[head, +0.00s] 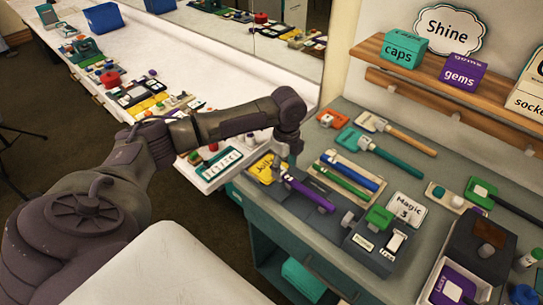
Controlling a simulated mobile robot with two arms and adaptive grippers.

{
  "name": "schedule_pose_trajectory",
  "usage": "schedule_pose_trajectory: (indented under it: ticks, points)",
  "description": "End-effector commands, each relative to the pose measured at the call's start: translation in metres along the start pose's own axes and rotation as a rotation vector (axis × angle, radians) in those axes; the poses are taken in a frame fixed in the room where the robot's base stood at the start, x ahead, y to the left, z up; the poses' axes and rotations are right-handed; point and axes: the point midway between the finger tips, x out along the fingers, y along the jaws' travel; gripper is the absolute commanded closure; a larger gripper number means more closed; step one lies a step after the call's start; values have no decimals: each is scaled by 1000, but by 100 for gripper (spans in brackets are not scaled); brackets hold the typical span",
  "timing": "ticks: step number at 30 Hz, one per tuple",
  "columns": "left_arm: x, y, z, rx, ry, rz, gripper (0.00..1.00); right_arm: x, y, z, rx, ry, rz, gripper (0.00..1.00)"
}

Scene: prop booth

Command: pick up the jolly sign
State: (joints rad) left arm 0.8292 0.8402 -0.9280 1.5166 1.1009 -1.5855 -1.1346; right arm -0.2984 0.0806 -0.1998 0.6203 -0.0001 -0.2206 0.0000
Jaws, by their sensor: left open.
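The jolly sign (263,169) is yellow with dark lettering. It lies at the left end of the grey counter, and its right part is partly hidden by my gripper. My left gripper (284,172) points down at the sign's right edge, open. Its fingers are small in the picture, and I cannot tell whether they touch the sign. My right gripper is not in view.
Green and blue sticks (350,172), a teal-handled paddle (395,157) and a Magic 3 sign (405,208) crowd the counter (440,170). A wooden shelf (475,98) with boxes hangs behind. A white table (150,55) with many props stands at the left.

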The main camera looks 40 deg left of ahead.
Motion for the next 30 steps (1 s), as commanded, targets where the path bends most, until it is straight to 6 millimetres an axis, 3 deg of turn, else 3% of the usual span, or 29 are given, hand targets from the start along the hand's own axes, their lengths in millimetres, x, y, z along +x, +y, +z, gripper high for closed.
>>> schedule_pose_trajectory:
  ticks: [6, 15, 26, 27, 30]
  points:
    - [30, 0, 2, -1, 0, 2, 38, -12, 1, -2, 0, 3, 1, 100]
    - [36, 0, 2, 0, 0, 0, 38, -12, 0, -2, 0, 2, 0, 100]
    - [36, 0, 2, 0, 0, 0, 96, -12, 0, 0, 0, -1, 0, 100]
    - [36, 0, 2, 0, 0, 0, 100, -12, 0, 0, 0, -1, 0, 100]
    - [36, 0, 2, -1, 0, 0, 100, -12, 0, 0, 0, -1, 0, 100]
